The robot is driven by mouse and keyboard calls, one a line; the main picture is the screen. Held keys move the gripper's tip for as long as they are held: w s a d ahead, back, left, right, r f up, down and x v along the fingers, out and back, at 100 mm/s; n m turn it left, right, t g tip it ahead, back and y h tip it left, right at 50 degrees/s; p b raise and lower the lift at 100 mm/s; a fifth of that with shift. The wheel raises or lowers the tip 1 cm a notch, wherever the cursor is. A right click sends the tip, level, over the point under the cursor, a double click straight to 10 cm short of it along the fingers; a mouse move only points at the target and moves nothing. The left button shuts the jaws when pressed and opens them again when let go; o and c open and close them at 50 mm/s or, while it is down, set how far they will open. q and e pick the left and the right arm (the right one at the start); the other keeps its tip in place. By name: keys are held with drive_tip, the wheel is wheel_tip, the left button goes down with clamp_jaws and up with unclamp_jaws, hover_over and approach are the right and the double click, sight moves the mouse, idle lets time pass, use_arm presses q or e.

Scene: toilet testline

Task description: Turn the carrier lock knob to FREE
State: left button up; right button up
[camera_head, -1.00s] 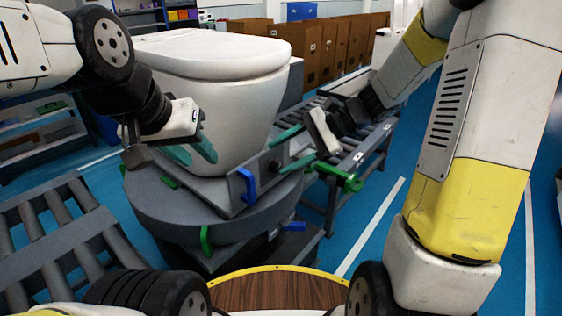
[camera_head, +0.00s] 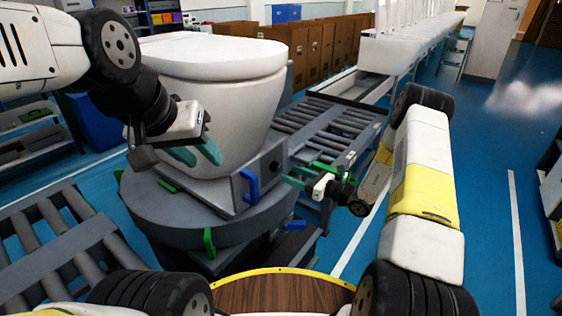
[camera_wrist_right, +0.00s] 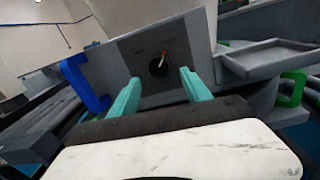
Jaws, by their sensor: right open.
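The carrier lock knob (camera_wrist_right: 158,64) is a small dark round knob on a grey plate of the carrier, with a short orange and white mark on it. It also shows as a dark spot in the head view (camera_head: 274,168). My right gripper (camera_wrist_right: 160,80) is open, its two teal fingers pointing at the plate on either side below the knob, apparently short of it. In the head view, the right gripper (camera_head: 298,176) is just right of the carrier. My left gripper (camera_head: 199,154) is open and empty in front of the white toilet (camera_head: 238,105). The FREE label is not readable.
A blue handle (camera_head: 249,185) sits left of the knob on the carrier (camera_head: 225,203). A green lever (camera_wrist_right: 292,88) and a grey tray-like ledge (camera_wrist_right: 268,60) are to the right in the wrist view. Roller conveyors (camera_head: 330,128) run behind and at the left.

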sight(279, 169)
drive_tip(key=shift+x, duration=2.8)
clamp_jaws()
